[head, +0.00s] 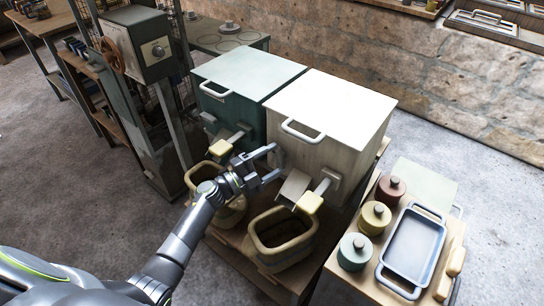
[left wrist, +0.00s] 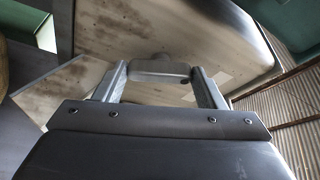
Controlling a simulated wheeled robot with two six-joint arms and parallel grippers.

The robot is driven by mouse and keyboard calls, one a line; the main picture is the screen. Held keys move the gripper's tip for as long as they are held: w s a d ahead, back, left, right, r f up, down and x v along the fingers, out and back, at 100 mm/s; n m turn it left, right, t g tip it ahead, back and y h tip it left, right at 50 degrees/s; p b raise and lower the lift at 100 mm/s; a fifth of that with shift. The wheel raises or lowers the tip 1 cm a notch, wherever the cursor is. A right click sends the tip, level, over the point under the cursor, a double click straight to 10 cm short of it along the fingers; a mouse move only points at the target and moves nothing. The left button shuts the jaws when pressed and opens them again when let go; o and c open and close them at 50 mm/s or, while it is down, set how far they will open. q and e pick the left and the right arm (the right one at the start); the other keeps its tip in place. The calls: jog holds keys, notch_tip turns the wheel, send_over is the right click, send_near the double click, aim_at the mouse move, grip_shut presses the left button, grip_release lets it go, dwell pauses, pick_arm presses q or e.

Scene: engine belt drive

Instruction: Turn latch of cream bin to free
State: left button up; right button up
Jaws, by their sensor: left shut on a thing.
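The cream bin (head: 318,138) stands in the middle of the head view, with a white lid and a pale handle on its front. In the left wrist view its wooden-looking face (left wrist: 110,30) fills the upper part. My left gripper (head: 275,162) is at the front left of the bin, its fingers pointing at the bin. In the left wrist view the grey latch (left wrist: 160,70) lies crosswise between the two fingers, which are shut on its ends. In the head view the gripper hides the latch. My right gripper is not in view.
A green bin (head: 238,83) stands directly left of the cream bin. An open basket (head: 282,238) stands below. Lidded pots and a tray (head: 413,244) are at the right.

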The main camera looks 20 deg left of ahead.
pick_arm(q)
jog(key=m+p, duration=0.1)
jog(key=m, duration=0.1)
jog(key=m+g+y+p, duration=0.1)
jog(key=m+p, duration=0.1)
jog(key=shift+r+g, duration=0.2)
jog(key=shift+g, duration=0.1)
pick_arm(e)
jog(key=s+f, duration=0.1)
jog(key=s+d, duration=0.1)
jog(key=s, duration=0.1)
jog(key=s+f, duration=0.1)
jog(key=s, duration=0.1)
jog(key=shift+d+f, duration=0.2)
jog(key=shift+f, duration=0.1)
pick_arm(q)
jog(key=shift+f+m, duration=0.1)
jog(key=shift+m, duration=0.3)
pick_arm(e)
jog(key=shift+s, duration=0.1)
pick_arm(q)
jog(key=o, duration=1)
jog(key=shift+s+a, duration=0.1)
jog(key=shift+a, duration=0.05)
jog(key=v, duration=1.7)
jog(key=shift+a, duration=0.15)
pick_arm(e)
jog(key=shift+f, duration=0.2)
